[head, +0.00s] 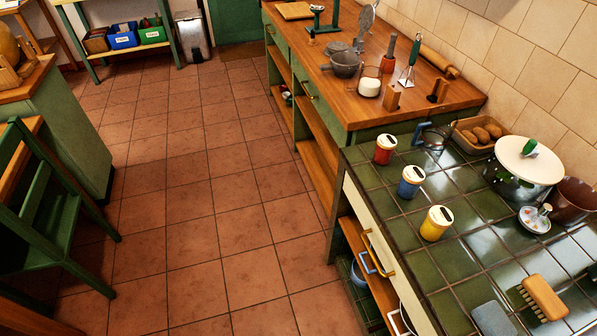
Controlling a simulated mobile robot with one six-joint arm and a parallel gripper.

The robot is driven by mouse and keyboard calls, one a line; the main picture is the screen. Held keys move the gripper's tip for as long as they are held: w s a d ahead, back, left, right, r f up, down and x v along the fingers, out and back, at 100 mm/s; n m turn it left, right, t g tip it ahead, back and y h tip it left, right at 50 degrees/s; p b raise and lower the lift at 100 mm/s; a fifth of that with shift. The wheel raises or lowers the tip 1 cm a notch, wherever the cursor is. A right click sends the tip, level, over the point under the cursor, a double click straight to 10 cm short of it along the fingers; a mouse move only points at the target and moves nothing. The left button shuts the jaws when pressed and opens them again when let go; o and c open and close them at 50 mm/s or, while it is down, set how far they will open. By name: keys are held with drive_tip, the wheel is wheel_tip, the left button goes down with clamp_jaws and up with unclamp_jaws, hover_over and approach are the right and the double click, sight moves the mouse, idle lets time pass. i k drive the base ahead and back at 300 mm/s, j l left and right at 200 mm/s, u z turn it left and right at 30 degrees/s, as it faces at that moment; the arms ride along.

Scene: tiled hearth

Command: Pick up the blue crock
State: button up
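The blue crock (409,188) stands upright on the green tiled counter (455,262), near its left edge. It has a pale lid with a dark mark on top. It stands in a row between a red crock (385,152) farther back and a yellow crock (434,228) nearer to me. The three stand apart from one another. My gripper is not in view, so its state does not show.
A large pot with a white lid (526,160), a brown pot (574,200) and a tray of brown rolls (480,133) stand to the right. A wooden brush (544,297) lies in front. Wide tiled floor (220,215) is clear left of the counter.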

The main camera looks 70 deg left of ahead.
sight(412, 177)
drive_tip(key=u, duration=1.75)
drive_tip(key=j+z, duration=0.4)
drive_tip(key=j, duration=0.25)
drive_tip(key=i+j+z, duration=0.2)
drive_tip(key=z, duration=0.15)
drive_tip(key=i+j+z, duration=0.3)
drive_tip(key=j+z, duration=0.35)
drive_tip(key=i+j+z, duration=0.1)
drive_tip(key=j+z, duration=0.55)
drive_tip(key=i+j+z, duration=0.2)
drive_tip(key=i, duration=0.1)
